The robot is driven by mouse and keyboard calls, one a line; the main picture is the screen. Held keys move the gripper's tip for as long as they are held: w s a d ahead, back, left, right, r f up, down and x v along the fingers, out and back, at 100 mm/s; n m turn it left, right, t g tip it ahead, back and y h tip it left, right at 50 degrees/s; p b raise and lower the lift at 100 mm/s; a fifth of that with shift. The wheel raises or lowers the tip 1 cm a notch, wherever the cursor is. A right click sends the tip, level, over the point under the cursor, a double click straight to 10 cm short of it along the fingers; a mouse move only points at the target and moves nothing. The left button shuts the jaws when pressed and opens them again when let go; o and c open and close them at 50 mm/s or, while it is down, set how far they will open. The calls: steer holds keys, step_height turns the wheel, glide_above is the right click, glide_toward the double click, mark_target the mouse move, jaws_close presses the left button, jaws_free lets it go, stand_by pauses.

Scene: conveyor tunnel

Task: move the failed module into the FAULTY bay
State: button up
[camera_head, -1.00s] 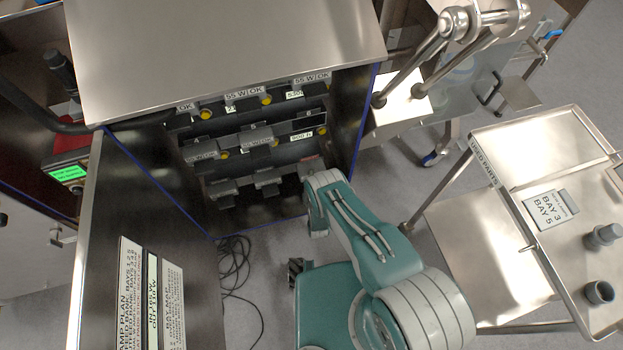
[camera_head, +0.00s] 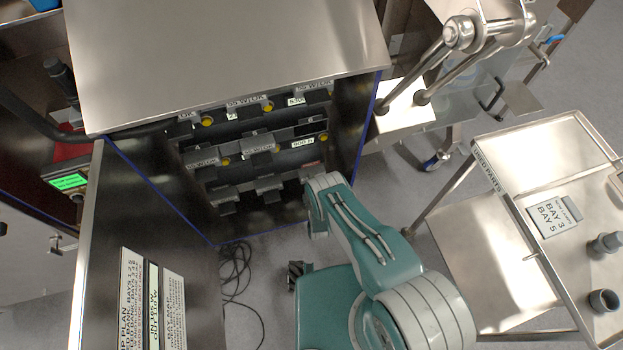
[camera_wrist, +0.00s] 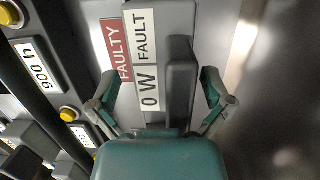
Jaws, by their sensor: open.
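The failed module (camera_wrist: 182,82) shows in the wrist view as a dark handle block beside a white label reading "0 W FAULT" (camera_wrist: 146,60). A red FAULTY label (camera_wrist: 117,50) lies directly to the left of that white label. My gripper (camera_wrist: 160,88) is open, with one finger on each side of the handle and label. The right finger has a visible gap to the handle. The palm covers the handle's lower end. In the head view my arm's end is at the lower right of the rack (camera_head: 262,222), and it hides the gripper and most of the FAULTY bay.
Several modules with yellow buttons fill the rack rows; a dark slot (camera_head: 311,127) shows at the middle row's right. The open cabinet door (camera_head: 100,240) stands at left. A used-parts trolley (camera_head: 520,222) stands at right. Cables (camera_head: 237,268) lie on the floor.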

steer(key=s, duration=0.7)
steer(key=shift+s+d+f, duration=0.15)
steer(key=shift+d, duration=0.25)
stand_by(0.4)
